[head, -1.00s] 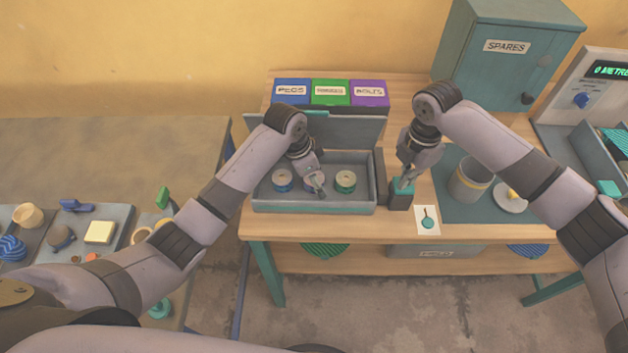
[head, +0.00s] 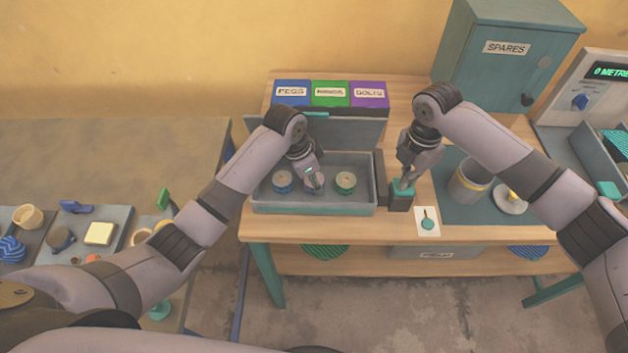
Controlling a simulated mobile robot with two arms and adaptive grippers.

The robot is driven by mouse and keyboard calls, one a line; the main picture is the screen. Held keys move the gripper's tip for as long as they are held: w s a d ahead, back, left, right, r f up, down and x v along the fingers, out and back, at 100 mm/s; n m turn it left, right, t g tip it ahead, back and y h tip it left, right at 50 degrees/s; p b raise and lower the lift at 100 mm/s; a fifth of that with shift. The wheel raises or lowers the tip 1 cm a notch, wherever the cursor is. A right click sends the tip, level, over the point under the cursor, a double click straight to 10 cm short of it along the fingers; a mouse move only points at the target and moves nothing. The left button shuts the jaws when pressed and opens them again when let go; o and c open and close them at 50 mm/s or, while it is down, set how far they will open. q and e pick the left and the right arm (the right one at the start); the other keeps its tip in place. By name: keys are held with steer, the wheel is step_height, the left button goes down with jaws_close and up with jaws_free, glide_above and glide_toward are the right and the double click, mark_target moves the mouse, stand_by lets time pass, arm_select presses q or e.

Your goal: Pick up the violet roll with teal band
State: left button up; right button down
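A violet roll (head: 315,186) sits in the middle of a grey tray (head: 310,206), between two other rolls. Its top is partly covered by my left gripper, and its teal band cannot be made out clearly. My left gripper (head: 312,175) points down right over this roll. Whether its fingers are open or shut on the roll is too small to tell. My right gripper (head: 404,184) points down at the top of a dark block with a teal top (head: 400,199), right of the tray. Its finger opening is not clear.
A roll with a blue base (head: 282,183) stands left in the tray, and a cream and green roll (head: 345,182) stands right. The tray's raised lid (head: 350,132) is behind. A grey cup (head: 468,182) and a white saucer (head: 508,200) are on the right mat.

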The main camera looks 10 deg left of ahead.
arm_select(q)
steer(key=s+a+r, duration=0.7)
steer(key=a+r, duration=0.1)
steer(key=a, duration=0.3)
arm_select(e)
steer(key=shift+f, duration=0.1)
arm_select(q)
steer(key=shift+r, duration=3.5)
steer(key=s+d+r, duration=0.1)
steer(key=s+d, duration=0.1)
steer(key=s, duration=0.5)
steer(key=s+d+r, duration=0.2)
steer(key=s+d, duration=0.1)
steer(key=s, duration=0.5)
steer(key=shift+s+d, duration=0.15)
steer(key=shift+d, duration=0.15)
